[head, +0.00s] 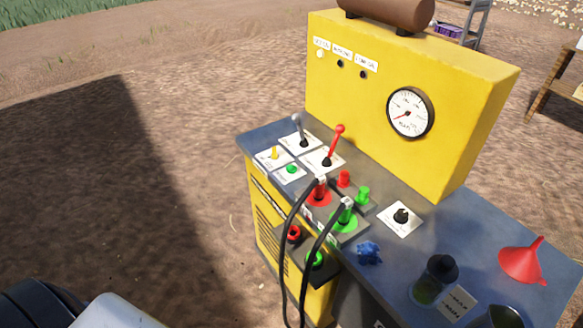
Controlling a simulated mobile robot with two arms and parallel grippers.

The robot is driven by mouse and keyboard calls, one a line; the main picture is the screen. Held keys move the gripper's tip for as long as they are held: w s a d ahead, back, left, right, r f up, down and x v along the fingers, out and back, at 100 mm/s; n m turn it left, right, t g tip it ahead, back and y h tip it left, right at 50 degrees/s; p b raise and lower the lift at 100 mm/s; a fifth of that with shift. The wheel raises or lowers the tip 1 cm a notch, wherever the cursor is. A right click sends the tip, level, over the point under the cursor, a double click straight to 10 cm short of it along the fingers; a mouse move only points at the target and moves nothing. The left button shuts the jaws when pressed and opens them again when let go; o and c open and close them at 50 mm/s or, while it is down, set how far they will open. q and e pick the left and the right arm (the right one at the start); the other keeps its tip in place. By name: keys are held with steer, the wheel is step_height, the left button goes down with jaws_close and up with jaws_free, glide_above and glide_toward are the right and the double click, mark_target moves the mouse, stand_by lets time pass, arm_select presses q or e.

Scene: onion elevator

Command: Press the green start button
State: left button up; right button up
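A yellow machine with a grey-blue control top (455,215) stands at the centre right. A small green button (292,169) sits on a white plate near the top's left front corner. A yellow knob or switch (274,153) is on the plate just behind and left of it. A red-handled lever (335,143) and a grey lever (299,128) stand behind it. The button's label is too small to read. Neither of my grippers shows in the head view.
Red (319,192) and green (344,218) connectors with black cables are right of the button. A black knob (401,216), blue knob (368,253), dark bottle (434,281) and red funnel (522,261) lie further right. A gauge (410,112) is on the upright panel. Open ground lies left.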

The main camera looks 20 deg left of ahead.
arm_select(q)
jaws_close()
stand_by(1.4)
